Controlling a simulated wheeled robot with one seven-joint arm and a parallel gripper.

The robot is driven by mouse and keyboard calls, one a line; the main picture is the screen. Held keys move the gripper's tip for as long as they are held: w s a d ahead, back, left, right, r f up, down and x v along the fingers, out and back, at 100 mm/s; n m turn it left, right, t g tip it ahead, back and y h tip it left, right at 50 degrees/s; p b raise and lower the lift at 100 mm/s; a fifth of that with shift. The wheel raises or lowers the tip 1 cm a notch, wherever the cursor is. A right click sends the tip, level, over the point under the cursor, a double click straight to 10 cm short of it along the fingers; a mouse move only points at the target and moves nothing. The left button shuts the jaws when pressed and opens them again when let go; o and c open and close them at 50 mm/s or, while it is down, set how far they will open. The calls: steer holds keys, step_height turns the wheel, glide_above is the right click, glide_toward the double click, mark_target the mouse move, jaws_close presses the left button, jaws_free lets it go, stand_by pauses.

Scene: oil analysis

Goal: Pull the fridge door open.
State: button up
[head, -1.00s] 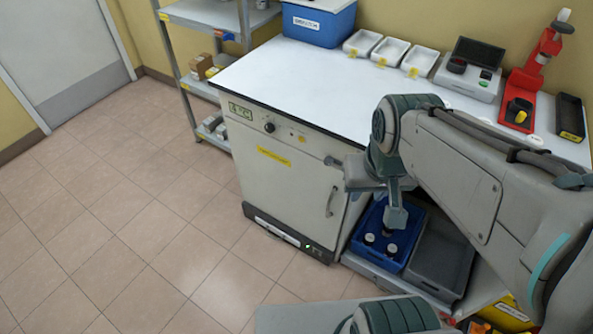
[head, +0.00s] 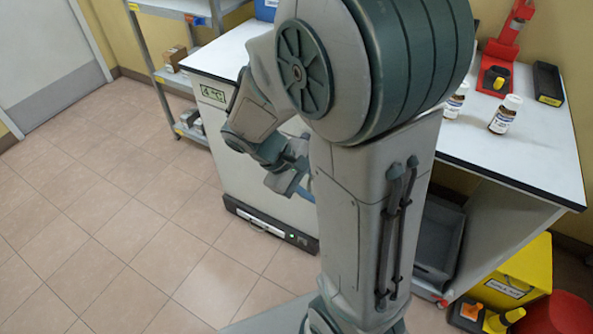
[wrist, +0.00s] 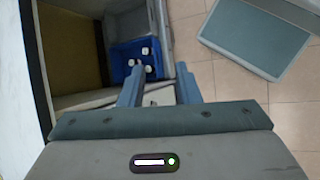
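My gripper (head: 287,180) is in front of the fridge's right side, partly hidden by my arm. In the wrist view its two fingers (wrist: 159,83) are apart. A pale surface shows between and beside them; I cannot make out the handle there.
A blue crate (wrist: 125,50) with several white-capped bottles sits under the worktop beyond the fingers. A grey tray (head: 438,238) is beside the fridge. A yellow bin (head: 517,275) stands at the lower right. Bottles stand on the worktop (head: 535,140). Floor at the left is clear.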

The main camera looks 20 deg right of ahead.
steer(key=w+d+f+n+t+h+b, duration=0.1)
steer(key=w+f+n+h+b, duration=0.25)
steer(key=f, duration=0.35)
steer(key=w+d+f+n+h+b, duration=0.1)
steer(key=w+f+n+h+b, duration=0.25)
steer(key=f, duration=0.35)
steer(key=n+t+h+b, duration=0.2)
steer(key=n+t+b, duration=0.3)
steer(key=n+t, duration=0.55)
glide_toward(308, 188)
steer(key=shift+g, duration=0.35)
steer(key=b+x, duration=0.1)
steer(key=x, duration=0.4)
steer(key=b+x, duration=0.1)
steer(key=x, duration=0.4)
steer(key=shift+w+d, duration=0.2)
steer(key=shift+w, duration=0.2)
jaws_close()
